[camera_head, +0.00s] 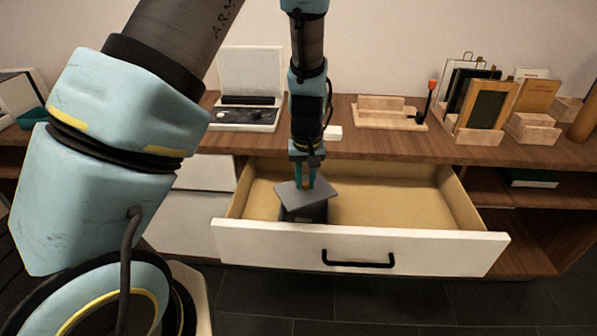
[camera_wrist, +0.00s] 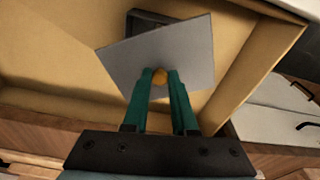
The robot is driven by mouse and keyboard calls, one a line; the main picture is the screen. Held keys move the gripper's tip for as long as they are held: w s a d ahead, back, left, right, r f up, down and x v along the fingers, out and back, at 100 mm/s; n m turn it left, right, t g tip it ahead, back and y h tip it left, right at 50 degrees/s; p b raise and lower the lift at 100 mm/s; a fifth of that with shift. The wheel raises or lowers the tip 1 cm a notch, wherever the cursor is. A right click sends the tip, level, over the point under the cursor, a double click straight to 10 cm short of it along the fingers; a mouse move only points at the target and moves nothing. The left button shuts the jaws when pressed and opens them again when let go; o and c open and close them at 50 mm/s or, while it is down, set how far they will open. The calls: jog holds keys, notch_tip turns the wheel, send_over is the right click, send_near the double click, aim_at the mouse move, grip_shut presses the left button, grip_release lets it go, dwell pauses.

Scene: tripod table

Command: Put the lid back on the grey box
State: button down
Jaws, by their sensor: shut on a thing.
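The grey lid (camera_head: 307,190) is a flat square plate with an orange knob, which shows in the wrist view (camera_wrist: 160,76). My gripper (camera_head: 305,180) is shut on this knob, its green fingers on either side. In the wrist view, my gripper (camera_wrist: 160,85) holds the lid (camera_wrist: 185,50) turned at an angle. The dark grey box (camera_head: 304,212) stands inside the open drawer, below the lid. In the wrist view only a corner of the box (camera_wrist: 147,18) shows past the lid. The lid covers most of the box, and I cannot tell whether they touch.
The open drawer (camera_head: 400,243) has a white front with a black handle, and its right part is empty. The wooden top (camera_head: 375,146) above holds a black-and-white case (camera_head: 247,117), a wooden tray (camera_head: 390,121) and racks with boards (camera_head: 485,105).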

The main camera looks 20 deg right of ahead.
aim_at(305, 191)
jog(key=shift+w+f, duration=0.25)
jog(key=shift+f, duration=0.05)
notch_tip(305, 191, down, 5)
jog(key=b, duration=0.4)
jog(key=shift+f+b, duration=0.15)
jog(key=shift+b, duration=0.25)
jog(key=shift+f, duration=0.35)
jog(key=shift+s+r, duration=0.1)
dwell(0.7)
jog(key=shift+f+p, duration=0.25)
jog(key=shift+p, duration=0.05)
dwell(1.4)
jog(key=shift+c, duration=0.8)
grip_release()
jog(key=shift+r, duration=0.1)
